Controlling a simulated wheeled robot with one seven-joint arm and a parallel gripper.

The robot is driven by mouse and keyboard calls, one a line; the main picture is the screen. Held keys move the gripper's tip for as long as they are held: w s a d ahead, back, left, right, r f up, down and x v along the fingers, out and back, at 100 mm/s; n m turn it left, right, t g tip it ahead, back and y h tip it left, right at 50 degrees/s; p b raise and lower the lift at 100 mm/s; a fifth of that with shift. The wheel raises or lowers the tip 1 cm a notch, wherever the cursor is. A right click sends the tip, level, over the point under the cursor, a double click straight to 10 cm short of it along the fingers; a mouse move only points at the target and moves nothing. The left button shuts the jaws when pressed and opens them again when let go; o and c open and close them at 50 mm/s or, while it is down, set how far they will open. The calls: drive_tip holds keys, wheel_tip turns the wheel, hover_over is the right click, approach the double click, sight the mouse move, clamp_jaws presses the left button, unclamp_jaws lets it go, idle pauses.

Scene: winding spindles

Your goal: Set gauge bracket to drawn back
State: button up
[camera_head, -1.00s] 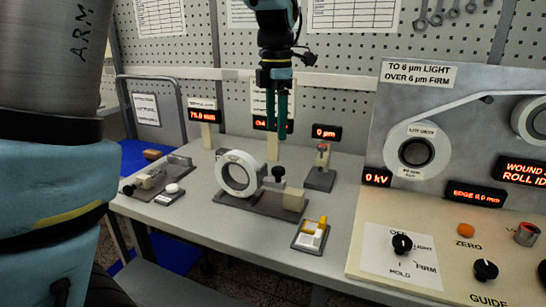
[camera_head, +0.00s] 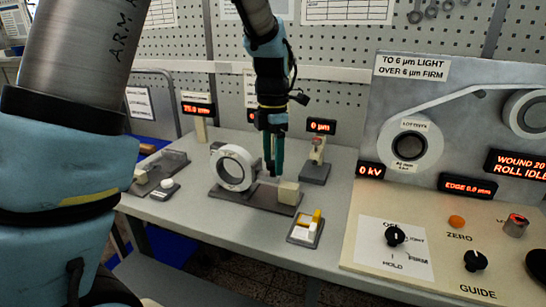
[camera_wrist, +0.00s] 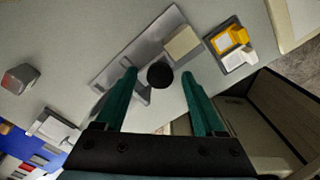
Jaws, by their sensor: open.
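A white ring (camera_head: 233,167) stands on a dark base plate (camera_head: 228,196) on the bench. A cream block (camera_head: 288,193) sits at the plate's right end. The gauge bracket appears to be the small grey piece with a black knob on this base; my fingers hide it in the head view. In the wrist view the round black knob (camera_wrist: 160,75) lies between my fingers, with grey bracket parts (camera_wrist: 140,90) beside it. My gripper (camera_head: 273,172) points down over the plate, open, one finger on each side of the knob. Contact cannot be told.
A tray with a yellow and white switch (camera_head: 306,228) stands in front right. A post with a red top (camera_head: 317,155) stands behind, near the 0 µm display (camera_head: 321,125). Another fixture (camera_head: 160,170) is at left. The control panel (camera_head: 420,240) is at right.

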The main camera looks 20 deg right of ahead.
clamp_jaws()
idle(0.6)
idle(0.8)
